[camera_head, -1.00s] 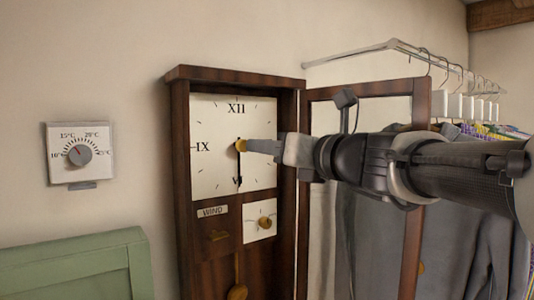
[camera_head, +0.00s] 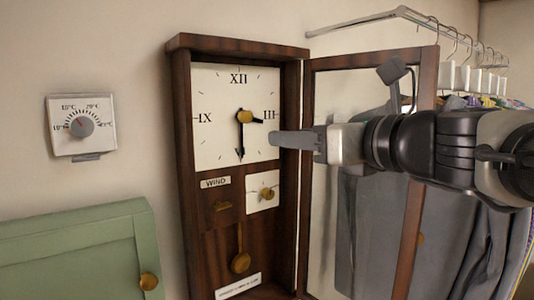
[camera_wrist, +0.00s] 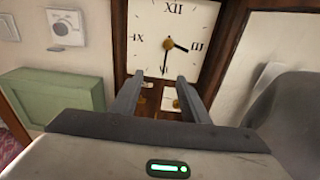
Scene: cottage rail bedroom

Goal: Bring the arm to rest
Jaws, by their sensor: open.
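My gripper (camera_head: 275,139) is in front of the wall clock's lower right face, apart from the brass centre knob. In the wrist view its two fingers (camera_wrist: 158,92) are spread with nothing between them. The clock (camera_head: 182,130) is a dark wooden case with a white dial. The long hand points down to VI and the short hand points right, close to III. The glazed door (camera_head: 415,230) stands open to the right, behind my arm. My forearm reaches in from the right edge of the head view.
A thermostat dial (camera_head: 82,126) is on the wall at left. A green cabinet (camera_head: 70,250) with a brass knob stands below it. Clothes (camera_head: 455,245) hang from a metal rail (camera_head: 380,20) at right, behind my arm.

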